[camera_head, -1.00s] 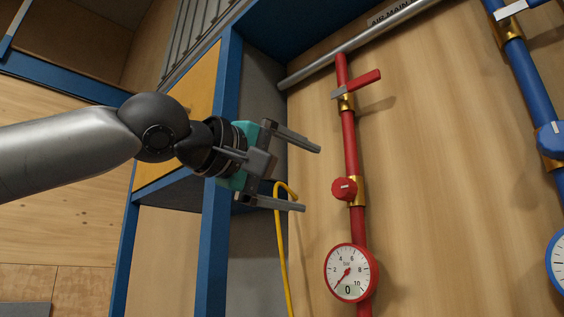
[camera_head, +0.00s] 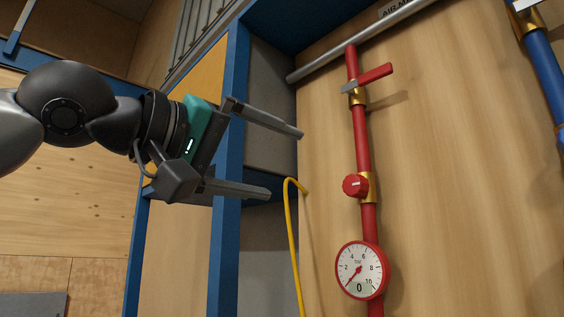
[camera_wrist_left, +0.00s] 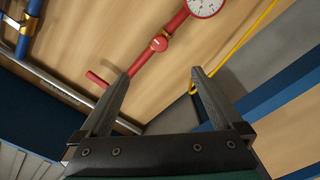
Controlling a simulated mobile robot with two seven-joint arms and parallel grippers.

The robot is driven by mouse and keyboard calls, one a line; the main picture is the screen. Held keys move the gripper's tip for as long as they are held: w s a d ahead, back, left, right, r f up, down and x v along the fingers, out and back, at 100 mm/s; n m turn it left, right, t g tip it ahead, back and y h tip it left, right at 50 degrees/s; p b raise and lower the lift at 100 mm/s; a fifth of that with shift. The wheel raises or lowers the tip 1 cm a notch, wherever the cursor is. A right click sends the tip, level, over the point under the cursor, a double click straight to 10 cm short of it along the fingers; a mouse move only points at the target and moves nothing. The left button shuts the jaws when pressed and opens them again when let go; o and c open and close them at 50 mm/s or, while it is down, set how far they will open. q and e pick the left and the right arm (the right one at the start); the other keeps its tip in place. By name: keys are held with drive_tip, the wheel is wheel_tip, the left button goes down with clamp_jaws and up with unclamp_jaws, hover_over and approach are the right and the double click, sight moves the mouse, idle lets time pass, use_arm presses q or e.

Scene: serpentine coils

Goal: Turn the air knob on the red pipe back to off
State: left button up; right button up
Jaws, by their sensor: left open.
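The red pipe (camera_head: 362,140) runs down the wooden panel in the head view. Its round red knob (camera_head: 355,185) sits at a brass fitting, with a pale mark on its face. A red lever handle (camera_head: 374,76) is higher up the pipe, sticking out to the right. A round gauge (camera_head: 361,270) below the knob reads 0. My left gripper (camera_head: 285,163) is open and empty, left of the pipe and apart from it. In the left wrist view, the knob (camera_wrist_left: 159,43) and lever (camera_wrist_left: 97,79) show beyond the open fingers. My right gripper is not in view.
A blue pipe (camera_head: 543,80) runs along the right edge. A grey pipe (camera_head: 340,56) crosses above. A yellow hose (camera_head: 292,240) hangs left of the red pipe. A blue post (camera_head: 229,180) stands behind my left gripper. Bare panel lies right of the red pipe.

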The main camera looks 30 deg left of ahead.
use_arm(q)
drive_tip(key=shift+s+a, duration=0.1)
drive_tip(key=shift+s, duration=0.2)
